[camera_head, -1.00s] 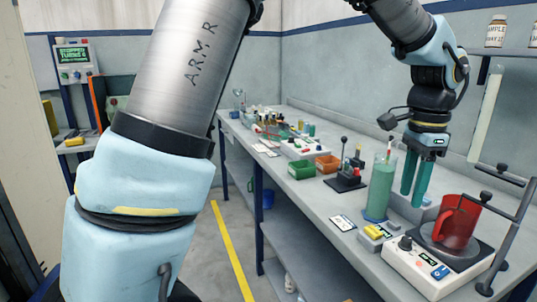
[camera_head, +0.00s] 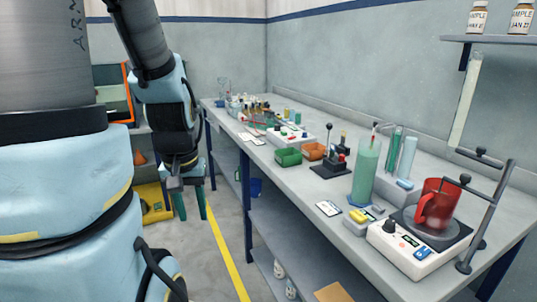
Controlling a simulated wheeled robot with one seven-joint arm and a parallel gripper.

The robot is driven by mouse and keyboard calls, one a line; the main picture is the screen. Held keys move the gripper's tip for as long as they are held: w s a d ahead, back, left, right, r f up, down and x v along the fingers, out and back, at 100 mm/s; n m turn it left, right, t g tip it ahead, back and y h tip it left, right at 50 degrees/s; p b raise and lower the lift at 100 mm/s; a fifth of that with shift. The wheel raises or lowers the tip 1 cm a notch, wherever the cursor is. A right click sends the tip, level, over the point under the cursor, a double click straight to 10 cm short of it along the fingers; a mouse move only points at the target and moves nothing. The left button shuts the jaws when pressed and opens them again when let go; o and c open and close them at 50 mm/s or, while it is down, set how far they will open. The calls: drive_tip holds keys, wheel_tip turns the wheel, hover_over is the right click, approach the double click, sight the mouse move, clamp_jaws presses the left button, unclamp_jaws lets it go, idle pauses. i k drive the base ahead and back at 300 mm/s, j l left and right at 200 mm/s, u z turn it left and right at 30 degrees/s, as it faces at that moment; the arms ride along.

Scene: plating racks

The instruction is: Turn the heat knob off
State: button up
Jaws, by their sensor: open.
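A hot plate stirrer (camera_head: 408,261) with a white front panel stands on the bench at the right. A black knob (camera_head: 389,226) sits at the left of its panel, beside a small dark display with green digits and a blue patch. Which function the knob has is too small to read. A red beaker (camera_head: 436,212) stands on its dark top plate. My gripper (camera_head: 190,205) points down with its two green fingers apart, open and empty. It is over the floor left of the bench, well away from the knob.
A grey stand with a clamp arm (camera_head: 487,215) rises at the hot plate's right. A tall green cylinder (camera_head: 367,168), a yellow-topped box (camera_head: 360,216) and a card (camera_head: 329,208) are left of it. Green (camera_head: 288,157) and orange (camera_head: 313,151) bins are farther back.

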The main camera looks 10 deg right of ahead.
sight(388, 227)
drive_tip(key=z, duration=1.6)
